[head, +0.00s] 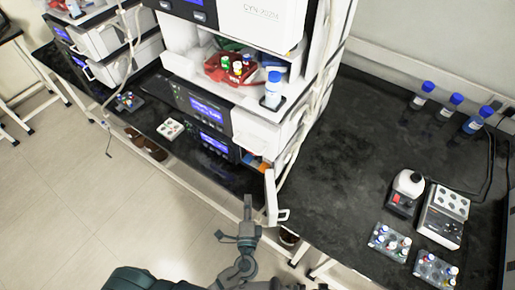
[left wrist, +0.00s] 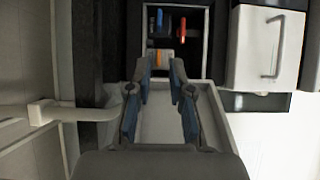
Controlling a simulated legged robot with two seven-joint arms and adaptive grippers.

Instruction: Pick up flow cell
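The instrument stack has an open compartment (head: 257,163) low on its right side, holding small orange and blue parts. In the left wrist view, the dark compartment (left wrist: 205,45) shows a blue part (left wrist: 159,21), a red part (left wrist: 183,30) and an orange-and-white block (left wrist: 170,57). I cannot tell which of these is the flow cell. My left gripper (head: 245,217) is in front of the stack, just left of the open white door (head: 271,197). In the left wrist view my left gripper (left wrist: 162,78) is open and empty, its fingers pointing toward the compartment. My right gripper is not in view.
A red tray of vials (head: 232,68) and a blue-capped bottle (head: 273,90) stand on the stack. A white vial rack (head: 170,128) sits at the bench edge. The right bench (head: 335,165) is mostly clear, with vial racks (head: 390,242) and a mixer (head: 405,193) at its right.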

